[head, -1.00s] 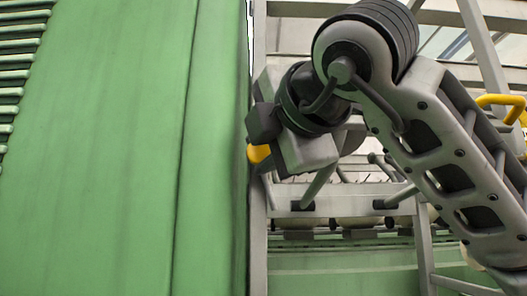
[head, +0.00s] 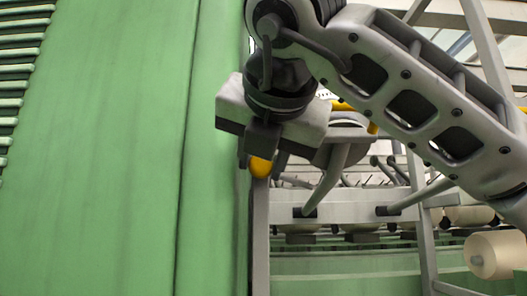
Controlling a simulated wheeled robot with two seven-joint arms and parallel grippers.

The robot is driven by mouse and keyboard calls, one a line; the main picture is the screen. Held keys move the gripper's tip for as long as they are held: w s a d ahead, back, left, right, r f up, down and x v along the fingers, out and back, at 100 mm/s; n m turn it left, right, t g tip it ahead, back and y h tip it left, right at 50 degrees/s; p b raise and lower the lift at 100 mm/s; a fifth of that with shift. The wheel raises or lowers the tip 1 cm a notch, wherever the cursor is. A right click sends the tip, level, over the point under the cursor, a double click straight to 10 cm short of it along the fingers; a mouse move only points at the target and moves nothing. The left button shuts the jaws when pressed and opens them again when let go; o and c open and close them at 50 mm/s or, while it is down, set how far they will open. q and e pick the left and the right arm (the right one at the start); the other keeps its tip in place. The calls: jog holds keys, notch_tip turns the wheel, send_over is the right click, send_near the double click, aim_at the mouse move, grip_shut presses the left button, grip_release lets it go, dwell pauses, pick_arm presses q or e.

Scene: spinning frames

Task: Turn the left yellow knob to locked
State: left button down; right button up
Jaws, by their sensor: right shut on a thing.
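A small rounded yellow knob (head: 260,167) sits at the edge of the green panel, near the picture's middle. My right gripper (head: 261,163) reaches it from above, with its dark fingers on both sides of the knob, and is shut on it. The gripper body hides the upper part of the knob and its mounting. I cannot read any locked or unlocked marking. My left gripper is not in view.
A large green panel (head: 100,170) fills the left side. A grey metal frame with bars stands on the right, with a pale spool (head: 497,255) at the lower right. A yellow curved part (head: 345,106) shows behind my right arm.

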jog(key=shift+a+n+h+p, duration=0.1)
jog(key=shift+n+h+p, duration=0.3)
jog(key=shift+n+h, duration=0.6)
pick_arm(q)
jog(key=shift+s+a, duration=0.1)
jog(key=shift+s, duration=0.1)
pick_arm(e)
jog(key=shift+n, duration=0.3)
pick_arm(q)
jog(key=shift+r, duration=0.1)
pick_arm(e)
jog(key=o, duration=1)
jog(key=shift+c, duration=0.2)
jog(key=shift+s+r, duration=0.1)
jog(key=shift+s, duration=0.1)
